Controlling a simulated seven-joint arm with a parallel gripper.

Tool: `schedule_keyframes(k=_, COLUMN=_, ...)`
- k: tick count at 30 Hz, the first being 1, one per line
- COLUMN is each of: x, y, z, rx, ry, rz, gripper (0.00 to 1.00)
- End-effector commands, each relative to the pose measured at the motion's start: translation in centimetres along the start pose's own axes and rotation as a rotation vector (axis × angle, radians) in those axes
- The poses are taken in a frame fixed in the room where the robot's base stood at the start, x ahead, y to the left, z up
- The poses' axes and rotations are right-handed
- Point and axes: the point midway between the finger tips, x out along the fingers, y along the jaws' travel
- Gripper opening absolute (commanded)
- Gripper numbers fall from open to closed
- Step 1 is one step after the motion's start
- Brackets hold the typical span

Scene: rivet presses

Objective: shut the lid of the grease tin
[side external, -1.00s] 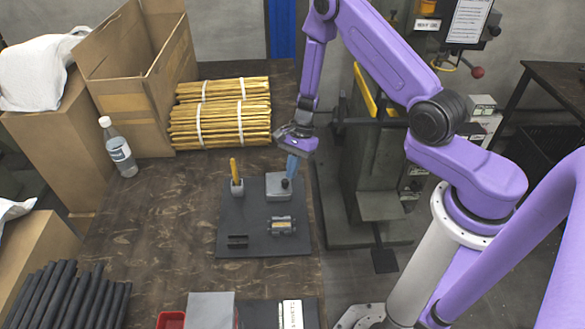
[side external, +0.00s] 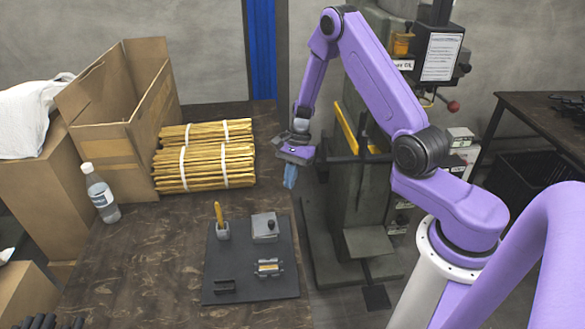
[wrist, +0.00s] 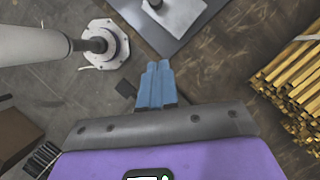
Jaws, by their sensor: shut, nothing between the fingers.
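The grease tin appears to be the small grey box (side external: 262,229) with a black knob, at the back right of a dark board (side external: 245,250) on the table. Its top looks flat and closed in the side view, with no raised lid visible. Part of a light grey top with a dark knob shows at the upper edge of the wrist view (wrist: 180,14). My gripper (side external: 290,184) is above and behind the tin, apart from it, near the table's right edge. Its blue fingers (wrist: 156,68) are together and empty.
On the board are a holder with a yellow stick (side external: 222,229), a small grey-and-yellow part (side external: 268,267) and a black block (side external: 225,287). Bundled yellow sticks (side external: 205,160), a bottle (side external: 101,197) and a cardboard box (side external: 120,125) stand behind left. A press (side external: 360,190) stands right.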

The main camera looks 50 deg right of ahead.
Motion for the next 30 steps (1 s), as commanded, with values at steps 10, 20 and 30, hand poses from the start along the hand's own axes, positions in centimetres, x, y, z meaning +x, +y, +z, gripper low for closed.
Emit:
schedule_keyframes(k=10, x=-3.7, y=0.1, z=0.1, rx=0.0, ry=0.001, rz=-0.002, gripper=0.0)
schedule_keyframes(k=20, x=-11.2, y=0.0, z=3.0, rx=-0.002, ry=0.005, rz=-0.007, gripper=0.0)
schedule_keyframes(k=30, x=-18.6, y=0.0, z=6.1, rx=-0.002, ry=0.003, rz=-0.004, gripper=0.0)
